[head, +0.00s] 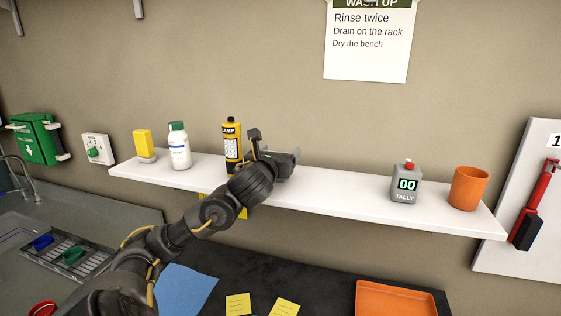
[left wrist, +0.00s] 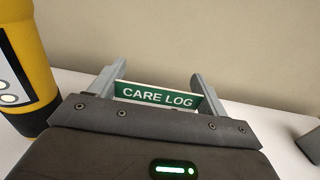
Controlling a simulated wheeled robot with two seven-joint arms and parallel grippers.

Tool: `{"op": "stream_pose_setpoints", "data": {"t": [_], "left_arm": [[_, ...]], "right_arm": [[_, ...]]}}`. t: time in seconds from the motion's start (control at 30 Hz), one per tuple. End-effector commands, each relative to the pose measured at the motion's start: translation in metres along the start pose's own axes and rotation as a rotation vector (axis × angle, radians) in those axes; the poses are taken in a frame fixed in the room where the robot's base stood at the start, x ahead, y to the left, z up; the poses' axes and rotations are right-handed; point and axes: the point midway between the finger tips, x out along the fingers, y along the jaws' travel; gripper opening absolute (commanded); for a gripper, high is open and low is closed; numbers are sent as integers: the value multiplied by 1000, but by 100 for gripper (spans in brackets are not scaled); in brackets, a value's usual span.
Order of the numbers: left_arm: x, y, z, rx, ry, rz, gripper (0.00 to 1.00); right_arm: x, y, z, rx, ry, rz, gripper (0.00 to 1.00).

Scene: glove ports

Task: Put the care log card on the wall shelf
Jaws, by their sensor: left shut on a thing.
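The care log card (left wrist: 157,96) shows in the left wrist view as a green strip with white "CARE LOG" lettering. My left gripper (left wrist: 158,85) is shut on it, with a grey finger at each side of the card. In the head view my left gripper (head: 284,158) is over the middle of the white wall shelf (head: 335,188), just right of the yellow lamp bottle. The gripper hides the card there. I cannot tell whether the card touches the shelf. My right gripper is not in view.
The yellow and black lamp bottle (head: 232,142) stands close to the left of my gripper. A white bottle (head: 179,148) and yellow block (head: 144,146) are further left. A tally counter (head: 405,185) and orange cup (head: 468,188) stand right. Shelf between gripper and counter is clear.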

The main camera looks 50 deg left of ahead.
Motion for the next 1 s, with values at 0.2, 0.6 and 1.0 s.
{"op": "stream_pose_setpoints", "data": {"t": [0.2,0.6,1.0], "left_arm": [[0,2,0,8,0,3,55],[0,3,-1,8,0,5,98],[-11,-5,-2,10,-3,0,98]], "right_arm": [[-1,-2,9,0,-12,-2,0],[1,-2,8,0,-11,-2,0],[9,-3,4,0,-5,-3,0]]}}
